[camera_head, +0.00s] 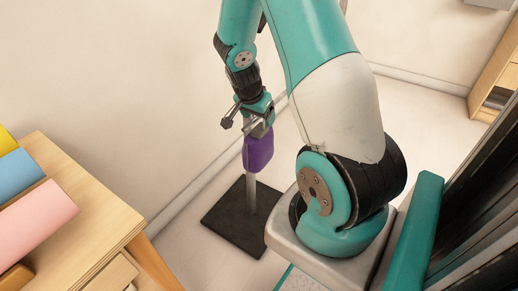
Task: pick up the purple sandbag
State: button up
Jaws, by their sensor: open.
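The purple sandbag (259,153) is at the centre of the head view, at the upper part of a thin grey post (250,192). The post rises from a flat black base plate (232,222) on the floor. My gripper (252,130) points down at the top of the sandbag, its jaws open. The fingers overlap the bag's upper edge in the picture. Whether they straddle or touch it I cannot tell. The gripper hides the top of the bag, and the bag hides the top of the post.
A wooden cabinet (98,226) stands at the left, with yellow, blue and pink items (38,214) on it. A pale wall (110,75) runs behind the stand. Another wooden shelf unit (497,72) is at the far right. Pale floor (425,105) lies open towards the back right.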

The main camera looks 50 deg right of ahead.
jog(key=shift+d+f, duration=0.1)
jog(key=shift+f, duration=0.1)
grip_shut()
jog(key=shift+r, duration=0.1)
jog(key=shift+r, duration=0.15)
